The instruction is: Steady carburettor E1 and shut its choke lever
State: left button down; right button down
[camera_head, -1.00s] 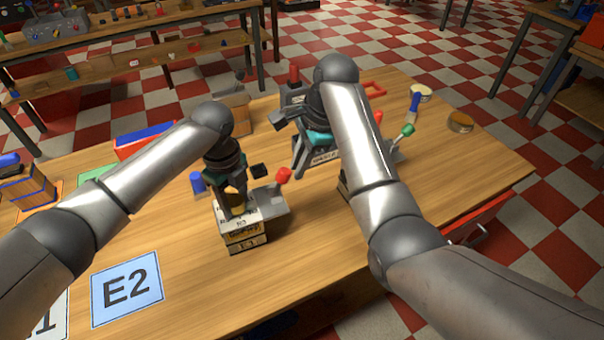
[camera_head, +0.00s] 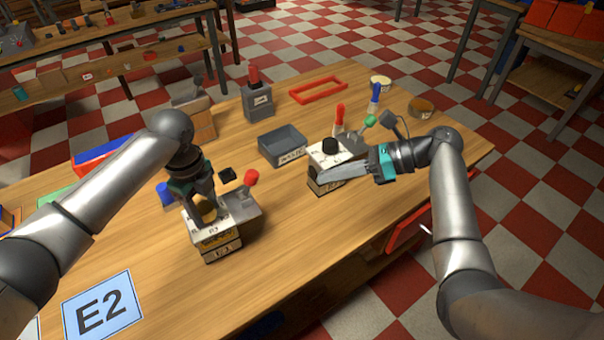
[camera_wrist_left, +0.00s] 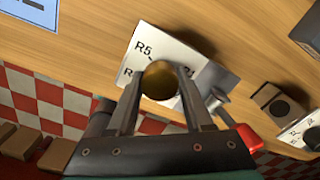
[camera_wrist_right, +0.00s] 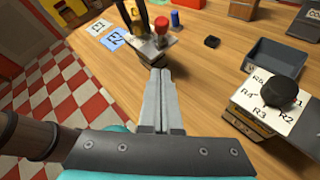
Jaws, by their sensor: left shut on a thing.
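A pale, box-shaped carburettor (camera_head: 222,240) stands on the table at the left of centre; its front label is too small to read surely. My left gripper (camera_head: 205,213) comes down on it from above. In the left wrist view its fingers are shut on the round brass knob (camera_wrist_left: 159,80) on top. A lever with a red ball end (camera_head: 251,178) stands up at the carburettor's right side; the red end also shows in the right wrist view (camera_wrist_right: 162,23). My right gripper (camera_head: 322,174) is shut and empty, pointing left, apart from the lever.
A similar box with a black knob (camera_head: 325,157) stands close to my right gripper. A grey bin (camera_head: 282,146), a grey block with a red top (camera_head: 258,99) and a red frame (camera_head: 318,90) lie behind. A small black piece (camera_head: 227,175) is behind the carburettor.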

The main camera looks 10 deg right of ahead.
send_near(249, 184)
notch_tip(249, 184, down, 5)
jog(key=a, duration=0.1)
jog(key=w+a+r, duration=0.1)
jog(key=w+a, duration=0.1)
jog(key=shift+a+r, duration=0.15)
jog(key=shift+a, duration=0.15)
jog(key=shift+s+a+r+n+h, duration=0.3)
jog(key=shift+a+r+h, duration=0.15)
jog(key=shift+h, duration=0.25)
jog(key=shift+s+a+r+n+t+h, duration=0.15)
jog(key=shift+a+r+n+h, duration=0.1)
jog(key=shift+a+h, duration=0.2)
jog(key=shift+s+a+r+n+t+h, duration=0.1)
jog(key=shift+a+r+n+t+h, duration=0.15)
jog(key=shift+h, duration=0.3)
jog(key=shift+s+a+r+h, duration=0.2)
jog(key=shift+a+r+h, duration=0.1)
jog(key=shift+a, duration=0.45)
